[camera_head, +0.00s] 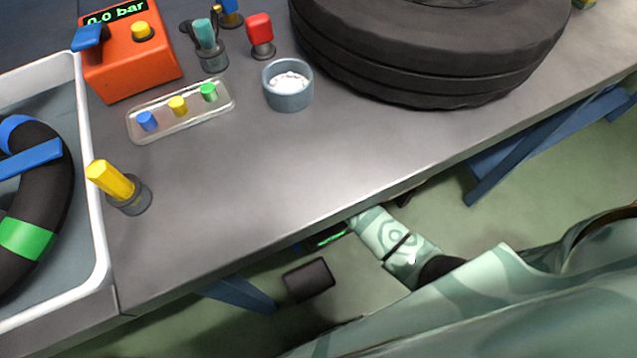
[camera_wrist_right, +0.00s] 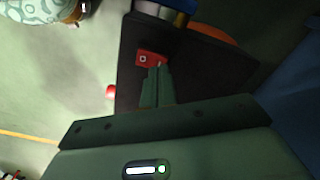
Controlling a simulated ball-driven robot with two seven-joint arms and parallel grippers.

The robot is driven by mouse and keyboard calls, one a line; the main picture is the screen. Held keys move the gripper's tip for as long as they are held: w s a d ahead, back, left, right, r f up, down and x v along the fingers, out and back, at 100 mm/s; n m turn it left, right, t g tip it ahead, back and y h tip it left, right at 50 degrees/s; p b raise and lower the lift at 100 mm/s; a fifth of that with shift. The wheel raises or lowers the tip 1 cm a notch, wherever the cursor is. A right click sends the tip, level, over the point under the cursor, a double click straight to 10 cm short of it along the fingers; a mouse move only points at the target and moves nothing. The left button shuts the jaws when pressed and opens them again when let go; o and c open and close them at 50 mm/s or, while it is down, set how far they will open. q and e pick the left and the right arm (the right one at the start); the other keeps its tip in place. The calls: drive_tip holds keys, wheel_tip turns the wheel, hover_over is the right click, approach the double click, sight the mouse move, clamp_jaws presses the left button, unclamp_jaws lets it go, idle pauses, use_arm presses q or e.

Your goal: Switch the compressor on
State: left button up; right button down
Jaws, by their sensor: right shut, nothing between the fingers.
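In the right wrist view a red rocker switch (camera_wrist_right: 146,58) with a small white mark sits on a dark panel (camera_wrist_right: 128,82), which I take to be part of the compressor. My right gripper (camera_wrist_right: 158,72) is shut and empty, its fingertips at the lower edge of the switch. I cannot tell whether they touch it. In the head view my right arm reaches below the bench edge, and its gripper is mostly hidden there. My left gripper is in neither view. An orange box (camera_head: 135,65) on the bench shows 0.0 bar.
The bench (camera_head: 300,160) carries a black tyre (camera_head: 430,60), a grey bowl (camera_head: 288,95), a clear tray (camera_head: 165,125) with coloured pegs, and a white-rimmed bin (camera_head: 95,190) at left. A blue bench leg (camera_head: 490,170) stands below. A red knob (camera_wrist_right: 111,92) sits beside the dark panel.

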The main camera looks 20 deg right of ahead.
use_arm(q)
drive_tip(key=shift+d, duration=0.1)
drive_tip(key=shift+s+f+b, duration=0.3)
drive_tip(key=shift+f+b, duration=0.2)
drive_tip(key=shift+b, duration=0.1)
use_arm(e)
drive_tip(key=shift+f, duration=0.95)
wheel_tip(320, 180, up, 4)
drive_tip(key=p, duration=0.3)
drive_tip(key=shift+f, duration=0.15)
wheel_tip(320, 180, up, 2)
drive_tip(key=shift+r+p, duration=0.2)
drive_tip(key=shift+p, duration=0.95)
drive_tip(key=shift+r+p, duration=0.55)
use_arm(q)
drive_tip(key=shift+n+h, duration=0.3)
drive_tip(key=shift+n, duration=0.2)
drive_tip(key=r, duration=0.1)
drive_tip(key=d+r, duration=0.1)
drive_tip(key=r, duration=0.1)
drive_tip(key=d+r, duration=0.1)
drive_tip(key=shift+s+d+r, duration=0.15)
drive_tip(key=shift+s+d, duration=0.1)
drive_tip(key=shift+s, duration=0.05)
